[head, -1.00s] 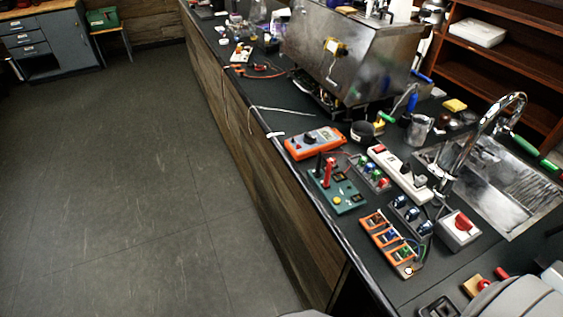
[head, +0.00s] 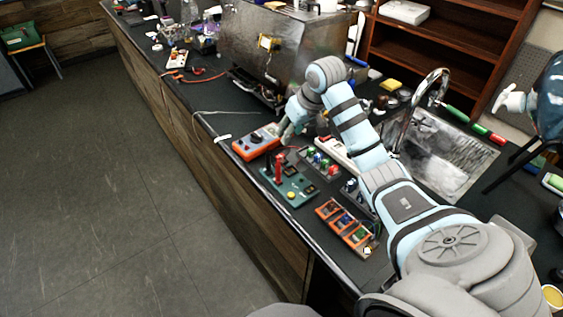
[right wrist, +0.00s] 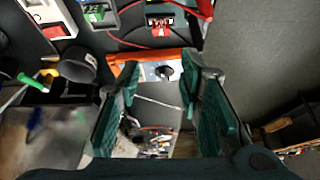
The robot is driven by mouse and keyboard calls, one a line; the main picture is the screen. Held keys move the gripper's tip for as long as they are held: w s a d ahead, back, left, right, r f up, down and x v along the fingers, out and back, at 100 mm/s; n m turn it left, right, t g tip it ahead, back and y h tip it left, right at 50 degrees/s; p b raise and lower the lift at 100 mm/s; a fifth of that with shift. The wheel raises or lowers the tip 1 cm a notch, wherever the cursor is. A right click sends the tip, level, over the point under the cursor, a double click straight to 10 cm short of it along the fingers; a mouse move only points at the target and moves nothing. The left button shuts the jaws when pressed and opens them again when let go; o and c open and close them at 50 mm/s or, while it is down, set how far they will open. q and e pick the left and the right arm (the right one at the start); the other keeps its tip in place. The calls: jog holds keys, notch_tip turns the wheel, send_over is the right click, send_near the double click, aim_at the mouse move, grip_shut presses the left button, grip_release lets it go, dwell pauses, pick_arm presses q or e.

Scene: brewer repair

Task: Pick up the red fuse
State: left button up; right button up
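A small grey rack (head: 320,163) with red, green and blue fuse-like pieces stands on the dark counter, right of the orange multimeter (head: 256,142). The small red piece (head: 325,163) in it is probably the red fuse. My right gripper (head: 288,130) points down over the counter beside the multimeter, behind the rack. In the right wrist view the gripper (right wrist: 160,74) is open and empty, its green-padded fingers apart, with the multimeter (right wrist: 150,60) beyond the tips. Part of the rack (right wrist: 97,14) shows at that view's top left. My left gripper is out of view.
A teal tester (head: 288,185) with a red lever stands near the counter's front edge. An orange compartment box (head: 345,222) and a white power strip (head: 338,153) are close by. A metal brewer (head: 270,50) stands behind; a sink (head: 440,150) lies to the right.

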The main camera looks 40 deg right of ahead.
aim_at(281, 156)
jog(key=shift+n+g, duration=0.3)
jog(key=shift+g, duration=0.1)
jog(key=x, duration=1.2)
jog(key=shift+s+f+b, duration=0.1)
jog(key=shift+f+b, duration=0.3)
jog(key=shift+w+a+f, duration=0.15)
jog(key=shift+w+f, duration=0.05)
jog(key=c, duration=0.6)
